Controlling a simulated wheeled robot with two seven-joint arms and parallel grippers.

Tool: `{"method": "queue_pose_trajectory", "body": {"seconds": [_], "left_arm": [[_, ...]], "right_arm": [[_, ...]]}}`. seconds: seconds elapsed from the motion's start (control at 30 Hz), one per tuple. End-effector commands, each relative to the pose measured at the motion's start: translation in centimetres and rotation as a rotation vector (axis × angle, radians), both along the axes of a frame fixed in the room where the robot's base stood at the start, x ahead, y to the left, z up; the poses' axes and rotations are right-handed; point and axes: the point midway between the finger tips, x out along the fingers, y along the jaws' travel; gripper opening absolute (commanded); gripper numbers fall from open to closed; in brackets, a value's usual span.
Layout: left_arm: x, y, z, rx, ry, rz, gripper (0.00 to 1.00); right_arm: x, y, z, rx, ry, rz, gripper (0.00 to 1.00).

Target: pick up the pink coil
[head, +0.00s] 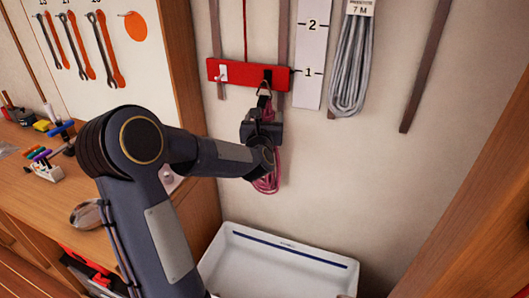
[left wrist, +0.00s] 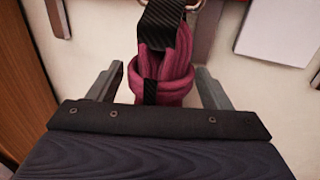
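The pink coil (left wrist: 178,75) hangs by a black strap (left wrist: 168,25) and a metal ring from the red hook rack (head: 240,75) on the wall. In the head view the lower loops of the pink coil (head: 268,185) show below my left gripper (head: 263,118), which hides its middle. In the left wrist view my left gripper (left wrist: 159,72) is open, with one finger on each side of the coil and a gap at both sides. I cannot tell how deep the coil lies between the fingers. My right gripper is not in view.
A grey coil (head: 352,65) hangs to the right, beside a numbered white strip (head: 310,50). A white bin (head: 225,272) stands below. A wooden workbench (head: 110,240) with tools and a wrench board (head: 120,65) are at the left. A wooden post (head: 465,190) stands at the right.

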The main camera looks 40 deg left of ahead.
Motion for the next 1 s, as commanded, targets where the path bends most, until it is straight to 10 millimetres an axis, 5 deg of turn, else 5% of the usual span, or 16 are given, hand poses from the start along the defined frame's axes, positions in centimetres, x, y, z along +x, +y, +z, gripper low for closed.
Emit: {"method": "queue_pose_trajectory", "body": {"seconds": [0.53, 1.0], "left_arm": [[-0.02, -0.04, 0.02, 0.000, 0.000, 0.000, 0.00], [0.00, -0.02, 0.70, 0.002, -0.006, 0.001, 0.00]], "right_arm": [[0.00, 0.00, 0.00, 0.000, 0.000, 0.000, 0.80], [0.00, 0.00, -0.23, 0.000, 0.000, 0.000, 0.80]]}}
